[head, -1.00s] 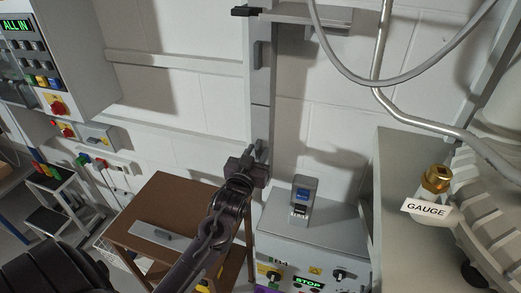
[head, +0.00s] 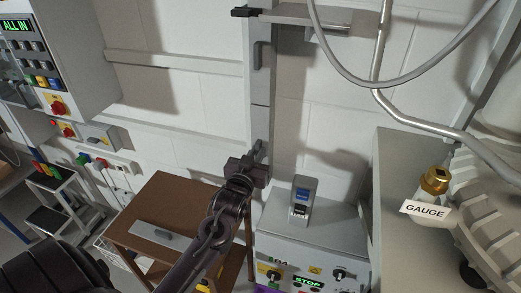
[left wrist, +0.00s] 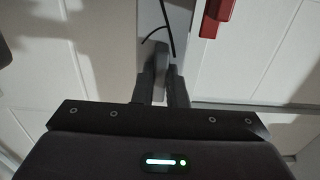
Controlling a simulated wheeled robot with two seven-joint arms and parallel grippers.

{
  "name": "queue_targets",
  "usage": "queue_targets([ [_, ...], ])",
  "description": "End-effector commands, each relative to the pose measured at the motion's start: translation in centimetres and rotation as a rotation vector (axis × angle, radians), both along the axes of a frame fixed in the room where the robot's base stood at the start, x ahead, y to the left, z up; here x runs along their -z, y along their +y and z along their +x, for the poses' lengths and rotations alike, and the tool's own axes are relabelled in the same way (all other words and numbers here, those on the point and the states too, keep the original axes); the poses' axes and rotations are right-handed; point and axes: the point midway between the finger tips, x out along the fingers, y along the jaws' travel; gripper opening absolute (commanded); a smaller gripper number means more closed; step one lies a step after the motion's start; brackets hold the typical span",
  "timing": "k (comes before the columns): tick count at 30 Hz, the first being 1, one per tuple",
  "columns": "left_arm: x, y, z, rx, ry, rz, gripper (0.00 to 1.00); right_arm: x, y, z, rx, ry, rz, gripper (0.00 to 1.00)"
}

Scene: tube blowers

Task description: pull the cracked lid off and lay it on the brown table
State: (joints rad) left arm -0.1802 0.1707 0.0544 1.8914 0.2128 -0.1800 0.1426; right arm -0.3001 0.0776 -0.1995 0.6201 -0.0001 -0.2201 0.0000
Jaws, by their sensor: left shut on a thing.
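A tall grey trunking (head: 261,90) runs down the white wall, closed by grey lid sections with small upright handles. My left gripper (head: 262,152) is at the lower section. In the left wrist view my left gripper (left wrist: 161,78) is shut on a grey handle, and dark crack-like lines (left wrist: 157,32) run across the pale lid face beyond it. In the head view my gripper hides most of this lower lid, so I cannot tell whether it has come away from the trunking. The brown table (head: 172,195) stands below and left. My right gripper is out of view.
A flat grey plate with a handle (head: 152,235) lies on the brown table; its back part is bare. A grey cabinet (head: 320,235) with a small device (head: 303,198) stands right of my arm. A red part (left wrist: 216,14) shows in the wrist view.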

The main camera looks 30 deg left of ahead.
Motion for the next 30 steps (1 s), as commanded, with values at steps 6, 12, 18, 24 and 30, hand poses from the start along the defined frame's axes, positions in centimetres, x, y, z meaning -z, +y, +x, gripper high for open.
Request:
queue_targets([
  [6, 0.1, -0.1, -0.3, 0.001, 0.002, 0.000, 0.00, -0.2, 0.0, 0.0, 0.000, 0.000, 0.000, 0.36],
  [12, 0.0, -0.3, -1.2, 0.001, 0.002, 0.000, 0.00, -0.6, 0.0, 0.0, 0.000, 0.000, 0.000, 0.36],
  [18, 0.0, -0.6, -2.2, 0.001, 0.001, 0.000, 0.00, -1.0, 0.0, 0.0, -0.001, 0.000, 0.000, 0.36],
  [24, 0.0, -0.8, -3.2, 0.000, 0.002, -0.001, 0.00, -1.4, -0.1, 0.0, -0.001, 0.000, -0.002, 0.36],
  [30, 0.0, -1.0, -4.1, 0.000, 0.001, -0.001, 0.00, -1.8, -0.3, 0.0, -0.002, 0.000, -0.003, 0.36],
])
